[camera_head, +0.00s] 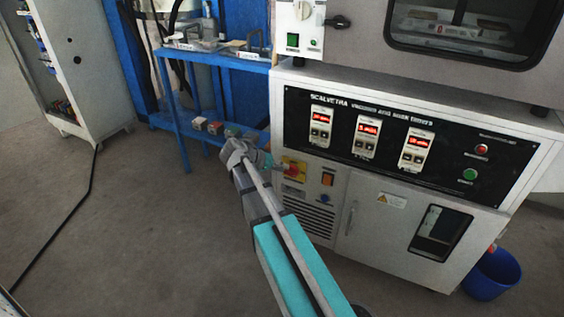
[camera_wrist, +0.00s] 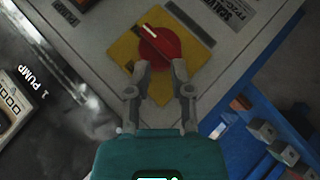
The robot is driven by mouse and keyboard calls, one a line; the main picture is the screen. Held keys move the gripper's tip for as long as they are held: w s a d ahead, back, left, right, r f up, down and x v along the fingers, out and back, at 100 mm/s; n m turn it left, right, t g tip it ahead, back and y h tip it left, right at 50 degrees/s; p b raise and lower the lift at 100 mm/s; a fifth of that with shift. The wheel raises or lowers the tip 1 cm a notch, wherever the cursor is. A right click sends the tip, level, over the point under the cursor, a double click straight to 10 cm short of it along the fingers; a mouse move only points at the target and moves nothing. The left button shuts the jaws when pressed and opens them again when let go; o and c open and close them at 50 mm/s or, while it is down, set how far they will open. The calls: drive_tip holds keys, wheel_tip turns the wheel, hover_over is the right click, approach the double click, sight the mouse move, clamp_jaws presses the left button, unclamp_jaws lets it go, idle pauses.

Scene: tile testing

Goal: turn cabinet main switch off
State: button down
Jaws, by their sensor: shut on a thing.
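The cabinet main switch is a round red knob (camera_wrist: 162,44) on a yellow plate (camera_wrist: 127,47), seen in the upper middle of the wrist view. A pale line on the knob runs diagonally. In the head view the red knob (camera_head: 292,169) and its yellow plate sit at the left of the white cabinet's (camera_head: 342,185) lower front. My gripper (camera_wrist: 160,71) has its two fingertips on either side of the knob's lower part and is shut on it. In the head view my gripper (camera_head: 279,167) reaches the switch from the left; its fingertips are hard to make out.
An orange switch (camera_head: 328,180) and a blue button (camera_head: 324,199) lie right of the main switch. A black panel (camera_head: 378,137) with red displays is above. A blue rack (camera_head: 176,126) stands left, close to my wrist. A blue bucket (camera_head: 491,276) stands right. The floor at left is mostly clear.

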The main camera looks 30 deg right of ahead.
drive_tip(key=w+a+r+m+y+p, duration=0.4)
drive_tip(key=r+p, duration=0.5)
drive_tip(key=p, duration=0.4)
drive_tip(key=shift+a+m+y, duration=0.4)
drive_tip(key=shift+a+y, duration=0.2)
drive_tip(key=shift+a, duration=0.6)
drive_tip(key=shift+f, duration=0.15)
drive_tip(key=s+d+f+b, duration=0.1)
drive_tip(key=d+f+b, duration=0.1)
drive_tip(key=f+b, duration=0.1)
drive_tip(key=s+d+f+b, duration=0.1)
drive_tip(key=d+f+b, duration=0.1)
drive_tip(key=f+b, duration=0.2)
drive_tip(key=s+d+f+b, duration=0.1)
drive_tip(key=d+f+b, duration=0.2)
drive_tip(key=shift+s+f, duration=0.15)
drive_tip(key=shift+s, duration=0.25)
drive_tip(key=shift+w+f, duration=0.1)
drive_tip(key=shift+w, duration=0.05)
idle(0.7)
